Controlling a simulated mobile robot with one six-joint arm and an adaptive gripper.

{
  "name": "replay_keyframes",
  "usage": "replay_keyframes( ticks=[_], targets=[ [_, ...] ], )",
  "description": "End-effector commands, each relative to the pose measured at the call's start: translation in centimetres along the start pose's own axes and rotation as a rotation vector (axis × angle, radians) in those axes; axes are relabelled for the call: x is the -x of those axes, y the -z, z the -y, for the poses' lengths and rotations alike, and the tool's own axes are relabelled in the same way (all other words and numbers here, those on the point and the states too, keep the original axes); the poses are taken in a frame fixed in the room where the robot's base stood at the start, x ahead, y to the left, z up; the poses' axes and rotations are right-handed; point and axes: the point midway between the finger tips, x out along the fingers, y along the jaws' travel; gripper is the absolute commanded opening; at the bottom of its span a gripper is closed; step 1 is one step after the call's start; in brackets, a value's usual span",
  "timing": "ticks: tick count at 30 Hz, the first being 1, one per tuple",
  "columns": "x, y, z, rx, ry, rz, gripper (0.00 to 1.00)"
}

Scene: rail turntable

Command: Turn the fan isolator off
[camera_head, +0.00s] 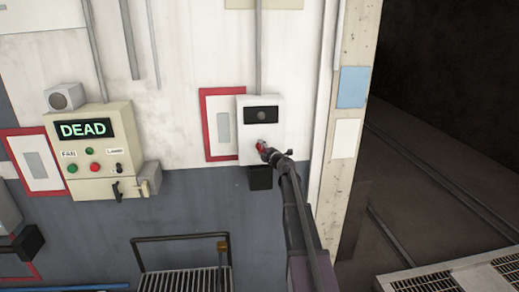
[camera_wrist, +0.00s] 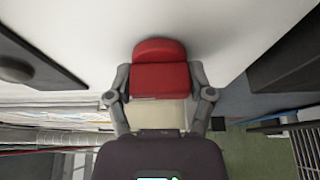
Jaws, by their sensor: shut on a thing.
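The isolator is a white wall box (camera_head: 274,108) with a dark window at its top, in the head view. Its red handle (camera_head: 262,145) sits on the lower front of the box, partly hidden by my gripper (camera_head: 268,153). In the wrist view the red handle (camera_wrist: 161,75) lies between the two fingers of my gripper (camera_wrist: 160,92), with the white box face (camera_wrist: 110,30) behind it. The gripper is shut on the handle. Whether the handle is turned to on or off cannot be told.
A cream control panel (camera_head: 95,155) at left reads DEAD, with FAN and LAMP labels. Red-framed plates (camera_head: 222,125) hang on the wall. A railed metal grating (camera_head: 185,283) is below. A dark opening (camera_head: 455,100) lies right of the pillar (camera_head: 352,60).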

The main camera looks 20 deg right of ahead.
Motion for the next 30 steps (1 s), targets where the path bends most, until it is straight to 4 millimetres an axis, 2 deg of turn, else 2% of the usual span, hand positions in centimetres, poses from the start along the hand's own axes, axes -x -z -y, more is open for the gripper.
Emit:
replay_keyframes(
  ticks=[6, 7, 9, 10, 23, 30],
  targets=[
    [-0.1, -0.1, 0.0, 0.001, 0.000, 0.003, 0.21],
    [-0.1, -0.2, 0.0, 0.001, 0.000, 0.004, 0.74],
    [-0.1, -0.2, 0.0, 0.001, 0.000, 0.003, 0.95],
    [0.0, -0.1, 0.0, 0.001, 0.000, 0.003, 1.00],
    [0.1, -0.1, 0.0, 0.000, 0.000, 0.002, 1.00],
    [1.2, -0.1, 0.0, 0.000, 0.000, 0.003, 1.00]
  ],
)
